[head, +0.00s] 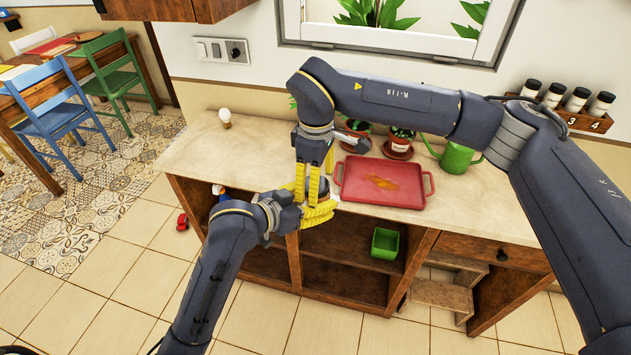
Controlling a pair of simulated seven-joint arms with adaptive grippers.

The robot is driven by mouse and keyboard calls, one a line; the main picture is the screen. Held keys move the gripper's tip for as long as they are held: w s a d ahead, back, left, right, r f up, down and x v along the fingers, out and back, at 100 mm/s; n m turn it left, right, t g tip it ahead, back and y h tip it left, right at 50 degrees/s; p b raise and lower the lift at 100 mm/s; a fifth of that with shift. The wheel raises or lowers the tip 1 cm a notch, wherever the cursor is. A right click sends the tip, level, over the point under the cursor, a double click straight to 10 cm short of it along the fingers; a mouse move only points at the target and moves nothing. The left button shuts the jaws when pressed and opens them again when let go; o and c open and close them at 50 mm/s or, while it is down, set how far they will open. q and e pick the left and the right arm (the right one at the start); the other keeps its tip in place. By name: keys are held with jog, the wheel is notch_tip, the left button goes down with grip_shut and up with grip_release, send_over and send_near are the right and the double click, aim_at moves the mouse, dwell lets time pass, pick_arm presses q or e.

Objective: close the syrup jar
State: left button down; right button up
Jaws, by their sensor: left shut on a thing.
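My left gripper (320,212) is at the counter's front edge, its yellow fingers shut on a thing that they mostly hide. I cannot make out a syrup jar or its lid clearly. My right gripper (313,188) reaches down from above, its yellow fingers pointing down right over the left gripper's fingers. The two grippers overlap in the view, so I cannot tell whether they touch or whether the right one holds anything.
A red tray (384,200) with an orange-brown patch lies right of the grippers. Behind it are potted plants (398,145) and a green watering can (456,157). A light bulb (225,117) stands on the clear left counter (200,150). A green container (385,243) sits on the shelf below.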

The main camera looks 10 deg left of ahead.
notch_tip(320, 180, up, 12)
dwell(0.8)
jog(key=shift+d, duration=0.1)
dwell(0.3)
